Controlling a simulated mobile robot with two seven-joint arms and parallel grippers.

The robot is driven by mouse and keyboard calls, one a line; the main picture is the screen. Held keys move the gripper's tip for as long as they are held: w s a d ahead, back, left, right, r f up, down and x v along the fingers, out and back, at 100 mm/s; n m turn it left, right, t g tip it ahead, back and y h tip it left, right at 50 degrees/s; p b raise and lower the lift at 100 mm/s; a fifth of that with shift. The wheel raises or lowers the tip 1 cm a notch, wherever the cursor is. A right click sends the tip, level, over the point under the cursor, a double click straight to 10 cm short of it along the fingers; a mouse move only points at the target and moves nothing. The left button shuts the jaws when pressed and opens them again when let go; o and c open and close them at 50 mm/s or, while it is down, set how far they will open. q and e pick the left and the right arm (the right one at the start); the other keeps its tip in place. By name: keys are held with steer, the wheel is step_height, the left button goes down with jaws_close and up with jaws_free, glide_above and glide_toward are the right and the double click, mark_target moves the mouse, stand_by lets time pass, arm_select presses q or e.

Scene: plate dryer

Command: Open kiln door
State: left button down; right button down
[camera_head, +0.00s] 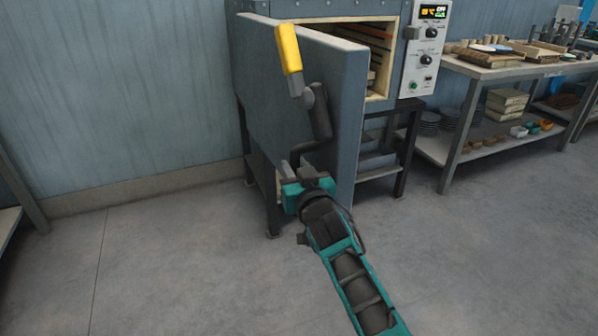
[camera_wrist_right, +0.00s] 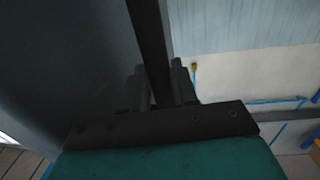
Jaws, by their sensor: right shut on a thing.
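The kiln (camera_head: 310,9) stands against the wall with its grey door (camera_head: 325,65) swung partly open, so the lit-coloured chamber (camera_head: 378,45) shows behind the door's edge. A lever with a yellow grip (camera_head: 289,48) sticks up on the door's outer face, above a dark cylinder and a bent black bar handle (camera_head: 303,150). My right gripper (camera_head: 296,176) is shut on the lower part of this black handle. In the right wrist view, the dark bar (camera_wrist_right: 150,45) runs between the two fingers (camera_wrist_right: 160,88), beside the door face (camera_wrist_right: 65,60). My left gripper is out of view.
A control panel (camera_head: 426,50) with knobs is on the kiln's right. A dark metal stand (camera_head: 406,150) carries the kiln. A shelf table (camera_head: 490,70) with pottery stands at the right. The grey floor (camera_head: 160,260) at front and left is clear.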

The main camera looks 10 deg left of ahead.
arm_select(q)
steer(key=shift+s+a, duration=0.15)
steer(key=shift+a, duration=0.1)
arm_select(e)
steer(key=shift+s+a+r, duration=0.1)
steer(key=shift+a, duration=0.15)
steer(key=c, duration=1)
jaws_free()
steer(key=shift+d, duration=0.1)
